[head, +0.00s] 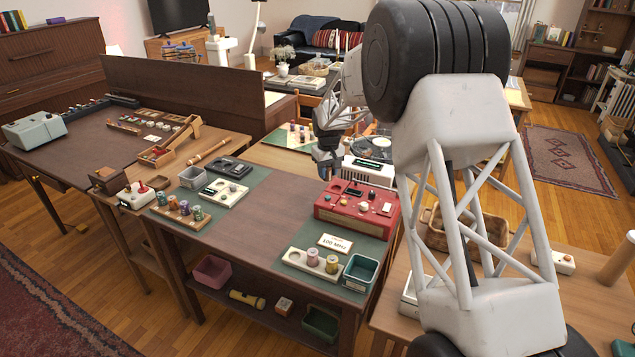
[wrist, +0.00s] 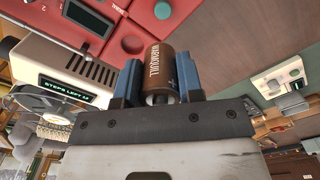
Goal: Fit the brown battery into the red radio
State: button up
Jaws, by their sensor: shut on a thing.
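My gripper (head: 326,168) is low over the far left corner of the red radio (head: 350,213). In the wrist view, the gripper's two blue fingers (wrist: 157,90) are shut on the brown battery (wrist: 155,58), which has white lettering and a grey end. The red radio also shows in the wrist view (wrist: 118,42), with its raised red parts and a dark screen, right by the battery. I cannot tell whether the battery touches the radio. In the head view the battery is too small and hidden to make out.
A white box with a lit step display (wrist: 62,68) stands just behind the radio. A tray with two cells (head: 296,259), a white sign (head: 335,243) and a teal bin (head: 361,272) lie in front. A rack of several cells (head: 172,216) is at the left. The wood between is clear.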

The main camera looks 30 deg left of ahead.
send_over(336, 190)
jog(key=shift+s+d+r, duration=0.1)
jog(key=shift+r, duration=0.1)
jog(key=shift+f, duration=0.2)
dwell(0.4)
jog(key=shift+f, duration=2.95)
jog(key=shift+f, duration=0.9)
jog(key=o, duration=1)
jog(key=shift+o, duration=0.2)
jog(key=shift+r, duration=0.1)
notch_tip(336, 190, up, 7)
jog(key=shift+r, duration=0.15)
